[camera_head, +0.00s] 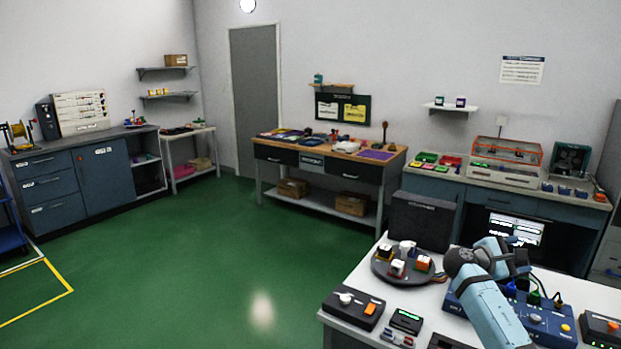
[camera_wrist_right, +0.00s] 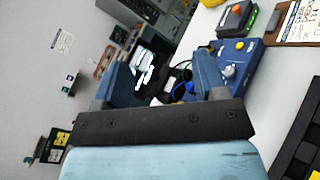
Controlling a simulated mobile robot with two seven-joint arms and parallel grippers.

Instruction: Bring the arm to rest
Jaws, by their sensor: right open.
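My right arm, light blue with dark joints, comes into the head view from the lower right and bends above the white table (camera_head: 408,297). My right gripper (camera_head: 519,265) is above the blue control box there, partly hidden by the arm. In the wrist view the right gripper (camera_wrist_right: 166,80) shows two blue fingers set wide apart with nothing between them. It is open and empty. My left arm and gripper are not in view.
A dark round plate with small coloured parts (camera_head: 385,273) stands left of the arm. The blue control box (camera_head: 535,318) with knobs and cables is close beneath and right of it. A black box with an orange switch (camera_head: 353,307) is at the front. Green floor (camera_head: 200,260) is clear.

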